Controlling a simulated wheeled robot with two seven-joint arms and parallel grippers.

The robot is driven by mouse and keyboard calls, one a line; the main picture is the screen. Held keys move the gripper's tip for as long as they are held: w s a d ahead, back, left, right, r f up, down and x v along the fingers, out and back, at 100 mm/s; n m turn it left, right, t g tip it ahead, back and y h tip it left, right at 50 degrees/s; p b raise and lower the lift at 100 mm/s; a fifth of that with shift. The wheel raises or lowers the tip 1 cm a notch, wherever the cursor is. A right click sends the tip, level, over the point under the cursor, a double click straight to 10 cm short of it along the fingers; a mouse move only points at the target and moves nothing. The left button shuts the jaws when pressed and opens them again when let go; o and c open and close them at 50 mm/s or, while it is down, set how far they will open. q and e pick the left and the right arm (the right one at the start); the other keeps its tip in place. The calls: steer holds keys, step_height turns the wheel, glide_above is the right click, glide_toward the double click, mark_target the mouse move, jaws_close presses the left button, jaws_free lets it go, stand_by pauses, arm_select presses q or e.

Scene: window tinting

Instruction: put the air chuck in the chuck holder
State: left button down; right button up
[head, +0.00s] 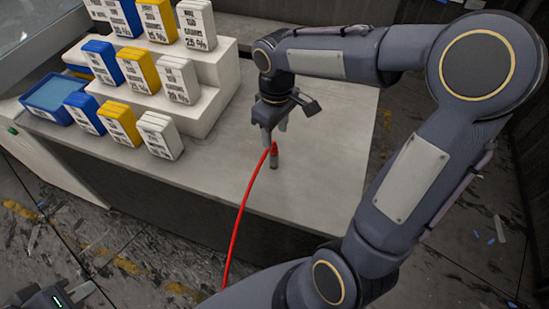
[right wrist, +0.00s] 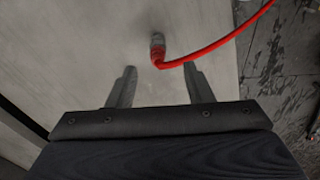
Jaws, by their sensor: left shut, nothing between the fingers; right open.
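The air chuck (head: 274,160) has a grey metal body and a red top. It stands about upright near the front edge of the grey bench, with a red hose (head: 237,225) running from it. My right gripper (head: 274,133) is open and empty just above and behind it. In the right wrist view the air chuck (right wrist: 157,46) lies beyond the fingertips, between the two fingers (right wrist: 158,76) sideways and not gripped. My left gripper (head: 86,291) shows only partly at the bottom left, shut and away from the bench. I cannot make out a chuck holder.
A white stepped stand (head: 205,85) holds several blue, yellow and white labelled boxes on the bench's left. A blue tray (head: 47,98) sits at far left. The bench top (head: 325,150) is clear around the chuck. The red hose hangs over the front edge.

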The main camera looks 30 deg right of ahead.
mark_target(274, 144)
steer(key=shift+w+d+f, duration=0.1)
steer(key=shift+w+f, duration=0.25)
steer(key=shift+f, duration=0.2)
step_height(274, 144, down, 7)
steer(key=shift+f, duration=0.2)
jaws_close()
